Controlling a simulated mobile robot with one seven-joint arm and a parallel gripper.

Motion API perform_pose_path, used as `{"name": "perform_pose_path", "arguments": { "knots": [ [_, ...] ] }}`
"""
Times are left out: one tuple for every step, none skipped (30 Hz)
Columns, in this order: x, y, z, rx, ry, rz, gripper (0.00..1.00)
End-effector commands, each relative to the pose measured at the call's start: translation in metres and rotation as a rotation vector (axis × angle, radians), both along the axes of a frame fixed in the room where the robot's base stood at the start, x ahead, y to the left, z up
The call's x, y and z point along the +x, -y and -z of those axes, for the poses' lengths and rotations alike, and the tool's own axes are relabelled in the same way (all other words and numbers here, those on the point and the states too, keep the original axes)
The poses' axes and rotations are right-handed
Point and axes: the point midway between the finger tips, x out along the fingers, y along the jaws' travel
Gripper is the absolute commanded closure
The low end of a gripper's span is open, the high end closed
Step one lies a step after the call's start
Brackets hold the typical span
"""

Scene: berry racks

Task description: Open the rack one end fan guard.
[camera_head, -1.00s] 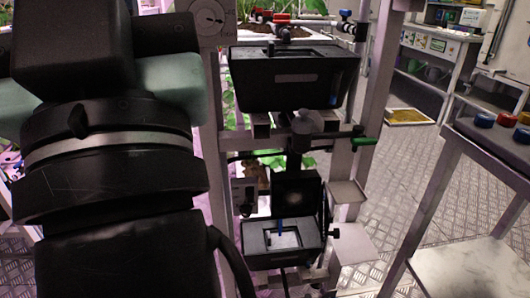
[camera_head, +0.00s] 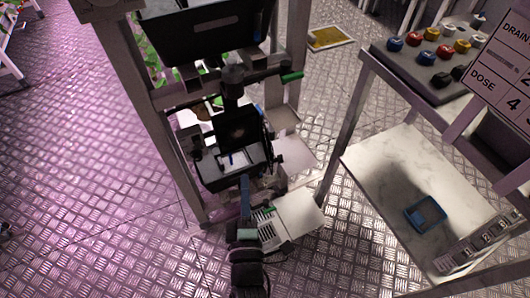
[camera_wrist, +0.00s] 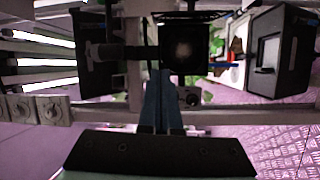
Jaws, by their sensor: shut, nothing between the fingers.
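A dark square panel with a faint round glow (camera_head: 237,128) stands on the end of the rack frame, above a black box with a white inset (camera_head: 232,160). It looks like the fan guard, but I cannot tell its hinge or latch. In the wrist view the same panel (camera_wrist: 184,48) is just beyond the fingers, with the black box (camera_wrist: 262,55) to its right. My gripper (camera_head: 244,181) is shut and empty, its blue fingers at the front of the black box in the picture. The fingers also show in the wrist view (camera_wrist: 161,85); I cannot tell whether they touch anything.
A black bin (camera_head: 205,30) sits higher on the rack. A green-tipped lever (camera_head: 291,76) juts right below it. On the right stands a table with coloured knobs (camera_head: 424,52) and a lower shelf with a blue tray (camera_head: 426,215).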

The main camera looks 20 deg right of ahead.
Motion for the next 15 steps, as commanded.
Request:
{"name": "perform_pose_path", "arguments": {
  "knots": [
    [-0.015,-0.003,0.012,-0.027,-0.046,0.026,1.0],
    [-0.021,-0.005,0.02,-0.046,-0.065,0.036,1.0],
    [-0.028,-0.007,0.028,-0.064,-0.085,0.047,1.0],
    [-0.032,-0.008,0.032,-0.077,-0.097,0.054,1.0],
    [-0.034,-0.009,0.035,-0.086,-0.106,0.058,1.0],
    [-0.036,-0.009,0.038,-0.094,-0.113,0.063,1.0],
    [-0.036,-0.009,0.04,-0.098,-0.117,0.065,1.0],
    [-0.034,-0.008,0.041,-0.102,-0.119,0.066,1.0],
    [-0.031,-0.007,0.041,-0.103,-0.118,0.066,1.0],
    [-0.028,-0.006,0.041,-0.103,-0.117,0.066,1.0],
    [-0.024,-0.004,0.041,-0.102,-0.115,0.066,1.0],
    [-0.018,-0.001,0.041,-0.105,-0.114,0.066,1.0],
    [-0.013,0.002,0.041,-0.105,-0.114,0.066,1.0],
    [-0.007,0.004,0.041,-0.103,-0.115,0.065,1.0],
    [0.0,0.008,0.041,-0.104,-0.114,0.067,1.0]
  ]
}}
